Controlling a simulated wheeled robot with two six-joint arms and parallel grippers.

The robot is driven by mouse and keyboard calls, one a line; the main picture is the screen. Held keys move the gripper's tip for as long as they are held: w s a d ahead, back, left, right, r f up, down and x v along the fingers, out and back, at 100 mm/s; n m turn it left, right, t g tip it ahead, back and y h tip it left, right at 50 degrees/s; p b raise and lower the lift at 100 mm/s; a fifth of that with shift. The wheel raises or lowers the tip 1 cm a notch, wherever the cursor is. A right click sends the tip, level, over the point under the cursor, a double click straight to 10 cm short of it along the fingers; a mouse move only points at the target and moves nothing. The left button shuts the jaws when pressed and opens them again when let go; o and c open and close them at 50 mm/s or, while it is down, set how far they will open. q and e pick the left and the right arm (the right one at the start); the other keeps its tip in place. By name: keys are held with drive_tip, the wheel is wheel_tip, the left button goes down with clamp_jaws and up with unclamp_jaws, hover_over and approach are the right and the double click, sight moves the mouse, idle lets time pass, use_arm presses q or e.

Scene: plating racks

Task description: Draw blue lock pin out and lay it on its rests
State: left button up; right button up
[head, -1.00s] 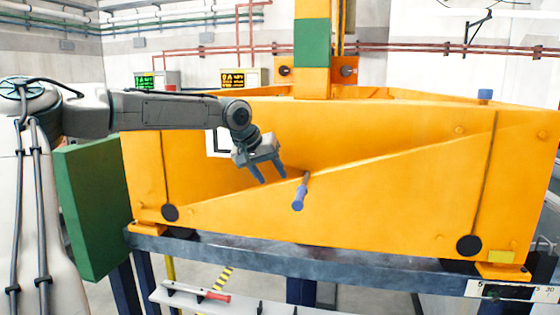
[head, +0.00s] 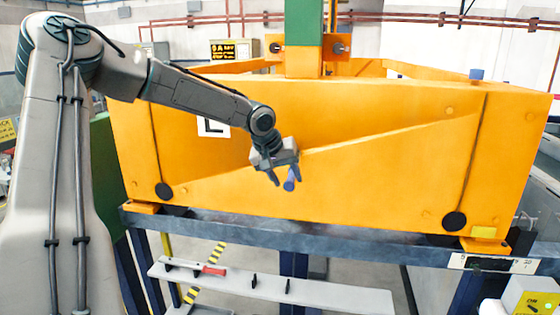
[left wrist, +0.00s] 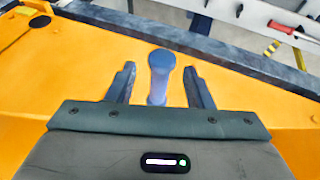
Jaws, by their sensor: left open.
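The blue lock pin (head: 291,182) sticks out of the sloped front face of the yellow rack frame (head: 375,165). Its inner end is hidden in the frame. My left gripper (head: 283,184) is at the pin, with its fingers pointing down towards it. In the left wrist view the pin (left wrist: 160,78) stands between the two spread fingers (left wrist: 160,88), with a visible gap on each side. The gripper is open and holds nothing. My right gripper is not in view.
A pale shelf (head: 233,286) below the frame bears a red-handled tool (head: 212,270) and small black uprights (head: 288,286); some uprights are bare. A dark beam (head: 330,226) runs above the shelf. A second blue piece (head: 476,74) stands on the frame's top right.

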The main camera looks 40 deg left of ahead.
use_arm(q)
drive_tip(key=shift+w+a+f, duration=0.1)
drive_tip(key=shift+w+f, duration=0.2)
drive_tip(key=shift+f, duration=0.3)
drive_tip(key=shift+c, duration=0.2)
drive_tip(key=shift+r, duration=0.1)
clamp_jaws()
drive_tip(key=shift+s+f, duration=0.1)
drive_tip(key=shift+f, duration=0.1)
